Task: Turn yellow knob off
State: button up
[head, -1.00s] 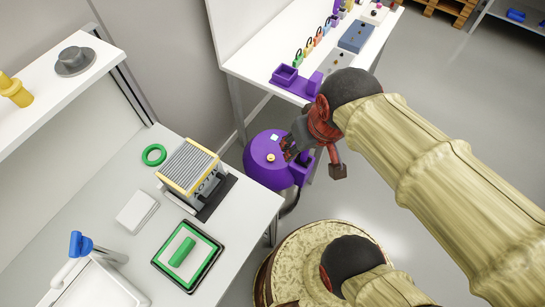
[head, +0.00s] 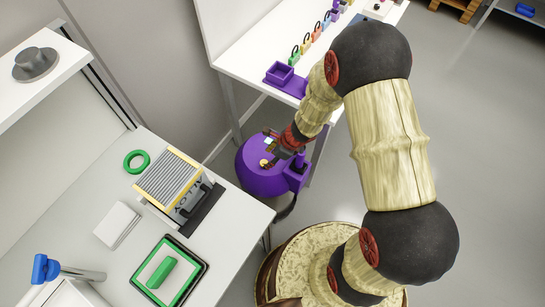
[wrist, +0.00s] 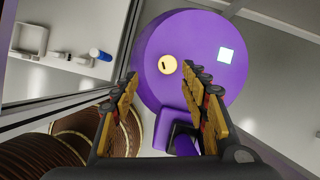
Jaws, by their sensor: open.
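The yellow knob (wrist: 168,64) is a small round disc with a short dark mark, on the face of a purple rounded device (wrist: 193,35). In the head view the knob (head: 264,163) shows on the purple device (head: 258,182), between the two tables. A pale lit square (wrist: 226,54) sits to its right in the wrist view. My gripper (wrist: 160,74) is open and empty. Its two fingers point at the device, with the knob showing between and just beyond the tips. In the head view my gripper (head: 280,150) is close over the device; contact cannot be told.
A white counter at left holds a grey slatted box (head: 168,178), a green ring (head: 136,160) and a green-framed tray (head: 150,290). A white table (head: 255,55) behind holds a purple bin (head: 280,74) and several coloured items.

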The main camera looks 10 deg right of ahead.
aim_at(264, 162)
jog(key=shift+m, duration=0.9)
jog(key=b+x, duration=0.1)
jog(key=x, duration=0.1)
jog(key=b+x, duration=0.1)
jog(key=x, duration=0.2)
jog(key=w+d+b+x, duration=0.1)
jog(key=x, duration=0.1)
jog(key=shift+f+b, duration=0.4)
jog(key=shift+c, duration=0.2)
jog(key=c, duration=1.1)
